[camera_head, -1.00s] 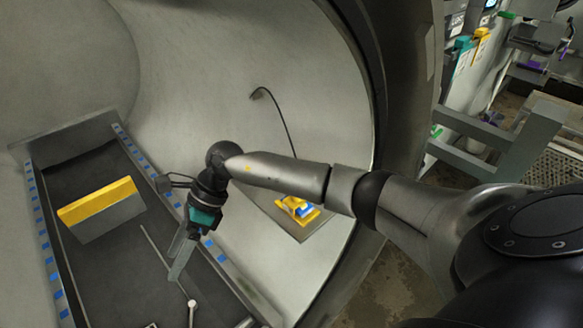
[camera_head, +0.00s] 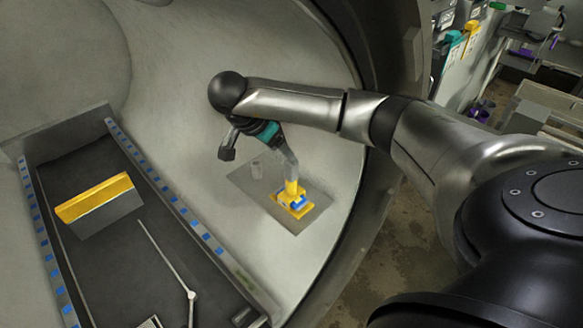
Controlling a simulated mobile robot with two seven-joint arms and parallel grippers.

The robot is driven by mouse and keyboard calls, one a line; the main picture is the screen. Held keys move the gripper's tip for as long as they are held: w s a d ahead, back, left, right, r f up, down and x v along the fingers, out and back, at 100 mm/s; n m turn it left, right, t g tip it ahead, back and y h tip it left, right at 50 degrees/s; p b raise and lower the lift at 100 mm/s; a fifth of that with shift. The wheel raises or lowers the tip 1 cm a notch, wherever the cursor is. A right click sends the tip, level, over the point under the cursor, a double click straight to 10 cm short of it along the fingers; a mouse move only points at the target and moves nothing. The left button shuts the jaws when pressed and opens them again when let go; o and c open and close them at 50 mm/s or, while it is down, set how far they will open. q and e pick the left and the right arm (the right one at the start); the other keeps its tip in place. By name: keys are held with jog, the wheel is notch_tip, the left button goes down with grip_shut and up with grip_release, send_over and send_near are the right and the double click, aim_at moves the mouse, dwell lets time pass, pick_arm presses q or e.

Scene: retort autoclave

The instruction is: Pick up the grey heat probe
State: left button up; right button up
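My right arm comes in from the right, and its gripper (camera_head: 289,168) points down at a small yellow and blue fixture (camera_head: 297,205) on the chamber's curved wall. The grey fingertips are right at the yellow upright part of this fixture; I cannot tell whether they touch or grip it. Finger spacing is too small to judge. I cannot clearly make out the grey heat probe; the area around the fingertips is small and partly covered by my gripper. My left gripper is not in view.
The fixture sits on a grey plate (camera_head: 248,184). To the left lies a dark tray (camera_head: 112,262) with blue-marked side rails, a yellow-topped grey block (camera_head: 97,205) and a thin jointed rod (camera_head: 165,260). The chamber's dark rim (camera_head: 352,225) curves below my arm.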

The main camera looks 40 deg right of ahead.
aim_at(291, 176)
jog(key=x, duration=0.8)
jog(key=shift+w+d+f, duration=0.1)
jog(key=shift+w, duration=0.1)
jog(key=shift+c, duration=0.3)
grip_shut()
